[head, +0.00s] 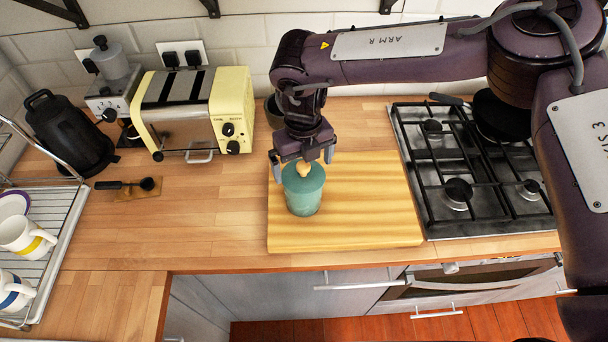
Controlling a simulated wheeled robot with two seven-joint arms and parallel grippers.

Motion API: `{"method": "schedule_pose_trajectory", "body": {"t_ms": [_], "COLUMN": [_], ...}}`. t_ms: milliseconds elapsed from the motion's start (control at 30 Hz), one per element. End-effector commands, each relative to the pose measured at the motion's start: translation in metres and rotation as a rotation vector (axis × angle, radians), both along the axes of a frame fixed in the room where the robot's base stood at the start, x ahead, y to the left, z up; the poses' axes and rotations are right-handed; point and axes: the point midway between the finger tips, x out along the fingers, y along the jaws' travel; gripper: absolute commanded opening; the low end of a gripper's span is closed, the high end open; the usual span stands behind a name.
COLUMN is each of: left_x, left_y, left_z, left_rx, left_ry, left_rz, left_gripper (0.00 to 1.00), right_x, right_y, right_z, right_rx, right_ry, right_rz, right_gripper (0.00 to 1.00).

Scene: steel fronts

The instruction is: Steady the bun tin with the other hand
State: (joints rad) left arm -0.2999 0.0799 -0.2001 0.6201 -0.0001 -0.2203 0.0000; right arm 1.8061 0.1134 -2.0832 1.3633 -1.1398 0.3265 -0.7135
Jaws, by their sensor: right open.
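The bun tin is most likely the teal round canister (303,195) with a teal lid and a pale wooden knob (303,169). It stands upright on the wooden board (370,220), near the board's left side. My right gripper (303,164) points down over the lid. Its jaws are open, one finger on each side of the knob; I cannot tell whether they touch it. My left gripper is not in view.
A gas hob (470,170) with a dark pan (495,115) lies right of the board. A cream toaster (195,112), a black kettle (68,135) and a dish rack with mugs (22,238) are to the left.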

Motion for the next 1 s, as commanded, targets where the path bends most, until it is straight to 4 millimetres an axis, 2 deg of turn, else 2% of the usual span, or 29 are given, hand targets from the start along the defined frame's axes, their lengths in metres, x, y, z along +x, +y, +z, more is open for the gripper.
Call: {"method": "schedule_pose_trajectory", "body": {"t_ms": [33, 133, 300, 400, 1000], "left_x": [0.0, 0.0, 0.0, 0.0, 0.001], "left_y": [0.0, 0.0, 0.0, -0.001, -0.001], "left_z": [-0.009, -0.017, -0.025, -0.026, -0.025], "left_rx": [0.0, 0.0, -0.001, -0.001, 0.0], "left_ry": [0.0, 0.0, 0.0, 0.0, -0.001], "left_rz": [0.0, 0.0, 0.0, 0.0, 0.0], "left_gripper": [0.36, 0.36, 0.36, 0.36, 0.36], "right_x": [0.001, 0.001, 0.001, 0.0, 0.0], "right_y": [0.0, 0.0, 0.0, 0.0, 0.0], "right_z": [0.006, 0.024, 0.048, 0.056, 0.059], "right_rx": [0.003, 0.002, 0.001, 0.002, 0.001], "right_ry": [-0.005, -0.005, -0.004, -0.001, -0.001], "right_rz": [0.001, 0.0, 0.001, 0.0, 0.0], "right_gripper": [1.0, 1.0, 1.0, 1.0, 1.0]}}
